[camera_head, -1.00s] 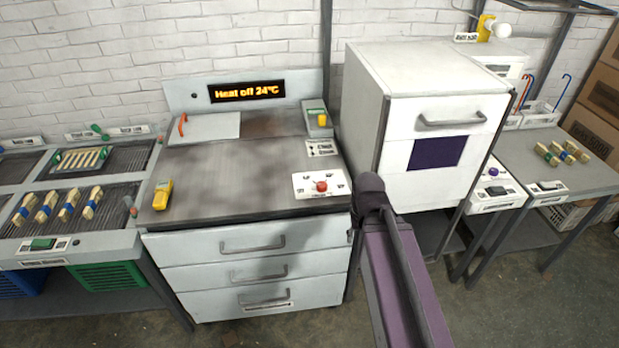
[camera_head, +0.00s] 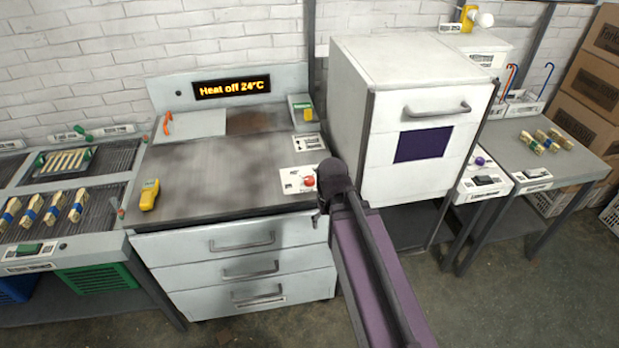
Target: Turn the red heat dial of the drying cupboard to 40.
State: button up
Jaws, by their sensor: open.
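The red heat dial (camera_head: 309,181) sits on a white dial plate (camera_head: 292,180) at the right front of the grey worktop. The right part of the plate and its markings are hidden behind my arm's dark end. The dial's pointer is too small to read. The lit display (camera_head: 232,87) at the back reads "Heat off 24°C". My gripper (camera_head: 320,212) is open, just right of and in front of the dial in the picture. I cannot tell whether it touches the plate. The white cupboard (camera_head: 412,165) with a dark window stands to the right.
A yellow handheld device (camera_head: 149,194) lies at the worktop's left. A small device with a green top (camera_head: 301,112) stands at the back right. Drawers with handles (camera_head: 243,242) are below the worktop's front edge. The worktop's middle is clear.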

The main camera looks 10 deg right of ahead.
aim_at(309, 179)
jog(key=w+r+n+p, duration=0.2)
jog(key=w+n, duration=0.3)
jog(key=w, duration=0.9)
jog(key=w+r+n+p, duration=0.3)
jog(key=w+n, duration=0.2)
jog(key=w, duration=0.9)
jog(key=shift+n, duration=0.4)
notch_tip(309, 179, down, 14)
jog(key=b, duration=1.3)
jog(key=shift+r+b, duration=0.2)
jog(key=shift+b, duration=0.15)
jog(key=c, duration=1.1)
jog(key=shift+a, duration=0.35)
jog(key=shift+c, duration=0.2)
jog(key=shift+d, duration=0.3)
